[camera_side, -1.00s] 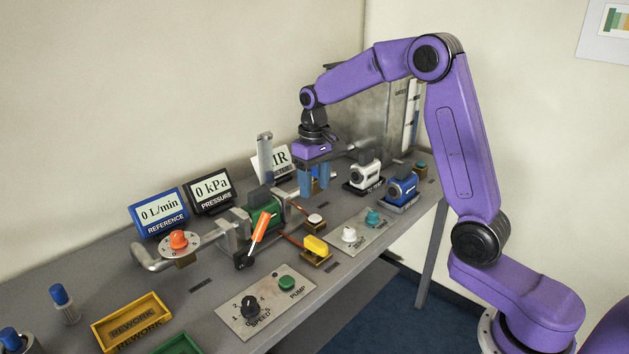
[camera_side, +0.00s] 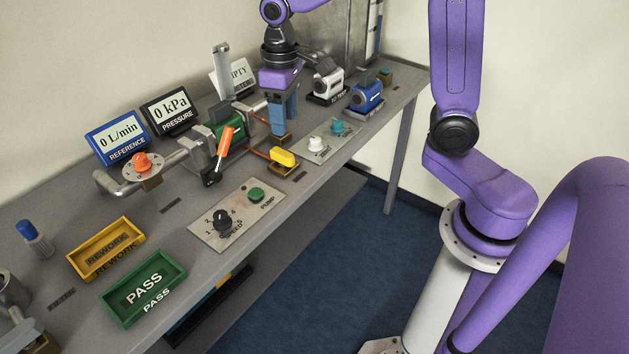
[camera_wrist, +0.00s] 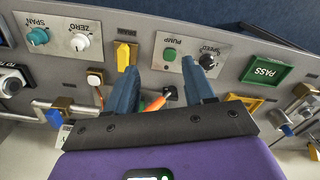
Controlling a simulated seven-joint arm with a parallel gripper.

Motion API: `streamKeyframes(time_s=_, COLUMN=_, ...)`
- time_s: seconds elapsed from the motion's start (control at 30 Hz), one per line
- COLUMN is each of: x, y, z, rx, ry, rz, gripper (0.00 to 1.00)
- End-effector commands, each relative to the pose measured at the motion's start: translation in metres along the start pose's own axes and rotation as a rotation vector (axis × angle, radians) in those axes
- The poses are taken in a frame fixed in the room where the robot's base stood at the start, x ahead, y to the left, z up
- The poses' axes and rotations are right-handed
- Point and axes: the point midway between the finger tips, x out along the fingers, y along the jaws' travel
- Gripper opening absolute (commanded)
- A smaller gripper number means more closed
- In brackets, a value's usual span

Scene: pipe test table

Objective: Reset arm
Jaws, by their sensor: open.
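My purple arm's gripper (camera_side: 284,108) points down over the pipe rig in the side view, its two blue fingers largely overlapping. They hide most of the white button there, leaving its brass base (camera_side: 281,140) visible. In the wrist view, my gripper (camera_wrist: 159,68) has its fingers spread apart with nothing held between them. The white button (camera_wrist: 93,80) lies left of the left finger. An orange lever handle (camera_wrist: 156,102) and the green pump button (camera_wrist: 169,54) show between the fingers. Whether the fingers touch anything cannot be told.
A green pump body (camera_side: 229,117) and orange-handled valve (camera_side: 226,142) stand close left. A yellow-handled valve (camera_side: 284,157) is just in front. White (camera_side: 328,82) and blue (camera_side: 367,95) devices stand right. The pump panel (camera_side: 238,213) and PASS tray (camera_side: 143,289) are nearer the camera.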

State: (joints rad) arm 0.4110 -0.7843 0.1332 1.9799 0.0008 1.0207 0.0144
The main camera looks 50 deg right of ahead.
Motion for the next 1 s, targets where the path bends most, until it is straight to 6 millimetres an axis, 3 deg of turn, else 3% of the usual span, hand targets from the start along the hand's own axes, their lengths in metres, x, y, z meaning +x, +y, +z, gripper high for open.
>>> streamKeyframes(time_s=0.2, x=-0.001, y=-0.037, z=0.049, rx=-0.177, ry=0.007, rz=-0.002, gripper=0.53)
streamKeyframes(time_s=0.5, x=0.003, y=-0.069, z=0.124, rx=-0.413, ry=0.013, rz=-0.006, gripper=0.53)
streamKeyframes(time_s=0.8, x=0.012, y=-0.081, z=0.201, rx=-0.636, ry=0.019, rz=-0.012, gripper=0.53)
streamKeyframes(time_s=1.0, x=0.017, y=-0.081, z=0.229, rx=-0.722, ry=0.021, rz=-0.014, gripper=0.53)
